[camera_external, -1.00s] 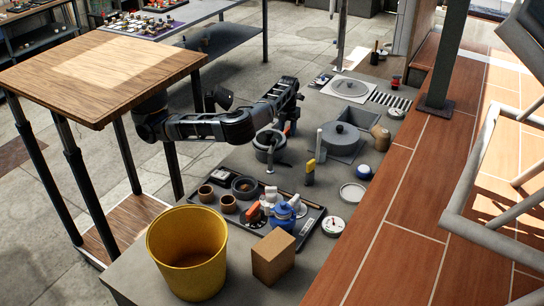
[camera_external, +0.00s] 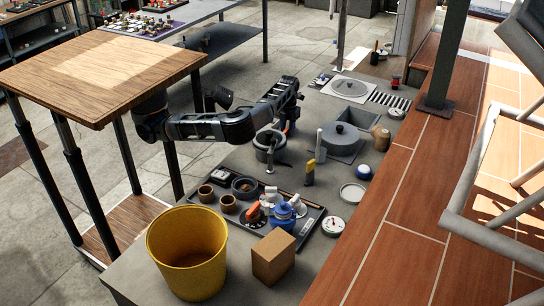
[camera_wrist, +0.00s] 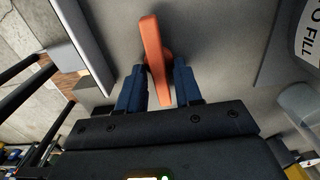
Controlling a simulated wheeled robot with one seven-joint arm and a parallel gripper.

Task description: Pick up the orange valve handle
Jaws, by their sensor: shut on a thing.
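The orange valve handle (camera_wrist: 153,58) is a long bar between the two dark blue fingers of my gripper (camera_wrist: 158,88) in the wrist view. My gripper is shut on it, and the bar sticks out beyond the fingertips. In the external view my arm reaches out over the grey bench, and my gripper hangs near a dark grey pot (camera_external: 268,147). A small orange patch shows beside the wrist there. The fingers are mostly hidden by my arm in that view.
A black tray (camera_external: 308,228) holds blue, white and orange fittings. A yellow bucket (camera_external: 187,250) and a cardboard box (camera_external: 273,257) stand at the near end. A yellow-and-black tool (camera_external: 309,172) stands right of my gripper. A wooden-topped stand (camera_external: 100,75) is at left.

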